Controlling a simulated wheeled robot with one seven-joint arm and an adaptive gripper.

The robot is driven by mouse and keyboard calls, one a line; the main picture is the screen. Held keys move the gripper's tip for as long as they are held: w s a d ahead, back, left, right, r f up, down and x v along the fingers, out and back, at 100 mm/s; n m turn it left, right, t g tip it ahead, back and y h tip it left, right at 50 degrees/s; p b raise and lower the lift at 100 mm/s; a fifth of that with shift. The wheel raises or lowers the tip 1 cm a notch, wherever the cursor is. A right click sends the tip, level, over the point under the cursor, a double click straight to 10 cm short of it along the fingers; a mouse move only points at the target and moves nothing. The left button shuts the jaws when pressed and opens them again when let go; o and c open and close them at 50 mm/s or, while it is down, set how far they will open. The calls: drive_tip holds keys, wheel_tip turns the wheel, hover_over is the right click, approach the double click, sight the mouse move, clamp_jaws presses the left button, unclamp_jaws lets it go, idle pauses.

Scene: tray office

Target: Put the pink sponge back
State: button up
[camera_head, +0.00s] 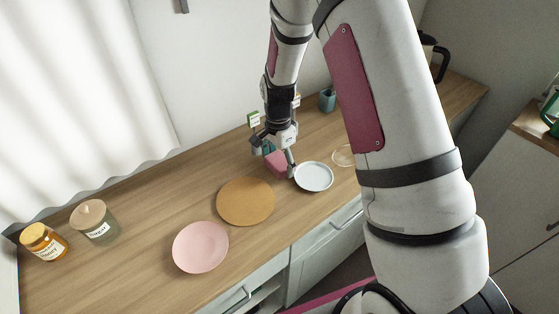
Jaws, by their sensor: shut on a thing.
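The pink sponge (277,164) is a small pink block at the middle of the wooden counter, between the orange-brown round mat and the white plate. My gripper (273,154) points down over it and is shut on it. The fingers partly cover the sponge. I cannot tell whether its underside touches the counter. A small label card (253,119) stands behind my gripper, and a teal thing shows partly behind the fingers.
A white plate (314,177) lies right of the sponge, close to my gripper. The round mat (246,201) and a pink plate (200,247) lie toward the front left. Two jars (44,243) (93,221) stand far left. A teal cup (327,100) stands behind. My arm hides part of the right side.

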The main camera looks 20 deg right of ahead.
drive_tip(key=shift+f, duration=0.1)
drive_tip(key=shift+f, duration=0.25)
drive_tip(key=o, duration=1.1)
drive_tip(key=shift+r, duration=0.1)
